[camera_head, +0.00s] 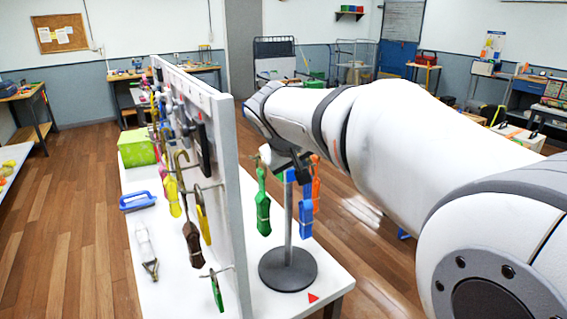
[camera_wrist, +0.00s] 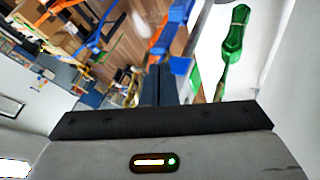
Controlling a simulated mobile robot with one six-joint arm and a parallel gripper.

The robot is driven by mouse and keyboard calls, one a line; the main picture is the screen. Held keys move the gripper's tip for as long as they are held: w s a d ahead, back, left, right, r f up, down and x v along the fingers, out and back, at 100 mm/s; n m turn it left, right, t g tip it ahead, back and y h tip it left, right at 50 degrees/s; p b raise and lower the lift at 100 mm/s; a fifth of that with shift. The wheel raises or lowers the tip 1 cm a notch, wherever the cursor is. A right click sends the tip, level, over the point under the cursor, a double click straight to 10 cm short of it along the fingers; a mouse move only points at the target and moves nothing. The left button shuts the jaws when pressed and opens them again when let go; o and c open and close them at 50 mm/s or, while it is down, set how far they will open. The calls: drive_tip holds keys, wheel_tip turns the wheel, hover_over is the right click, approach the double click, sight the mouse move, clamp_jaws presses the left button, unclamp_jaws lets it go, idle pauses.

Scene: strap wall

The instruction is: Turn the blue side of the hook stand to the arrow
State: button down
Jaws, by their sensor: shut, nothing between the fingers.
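The hook stand has a grey post (camera_head: 289,222) on a round dark base (camera_head: 288,268) on the white table. A green strap (camera_head: 263,208) hangs on its left, a blue strap (camera_head: 306,206) on its right and an orange strap (camera_head: 316,183) behind the blue one. The red arrow (camera_head: 313,297) lies on the tabletop in front of the base, slightly right. My gripper (camera_head: 291,168) is at the stand's top, partly hidden by my arm. In the wrist view its dark fingers (camera_wrist: 158,72) are shut and empty, beside blue and orange parts; I cannot tell whether they touch. The green strap (camera_wrist: 235,38) shows at right.
A white upright panel (camera_head: 228,190) with several hooks and hanging straps stands just left of the stand. A green box (camera_head: 137,148) and a blue-handled item (camera_head: 138,201) lie beyond it. The tabletop around the base is clear.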

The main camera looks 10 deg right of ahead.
drive_tip(key=shift+d+b, duration=0.65)
drive_tip(key=shift+d, duration=0.25)
drive_tip(key=shift+s+a+r, duration=0.1)
drive_tip(key=shift+s+r, duration=0.05)
drive_tip(key=shift+r, duration=0.2)
drive_tip(key=s+d+p+v, duration=0.1)
drive_tip(key=p+v, duration=0.3)
drive_tip(key=v, duration=0.5)
drive_tip(key=s+a+f+g+y, duration=0.1)
drive_tip(key=s+f+y, duration=0.1)
drive_tip(key=s+f, duration=0.7)
drive_tip(key=s+a+f+m+g+y, duration=0.1)
drive_tip(key=s+f+g+y, duration=0.1)
drive_tip(key=s+f, duration=0.7)
wheel_tip(320, 180, down, 2)
drive_tip(key=shift+f+y, duration=0.15)
drive_tip(key=shift+y, duration=0.25)
drive_tip(key=shift+a, duration=0.15)
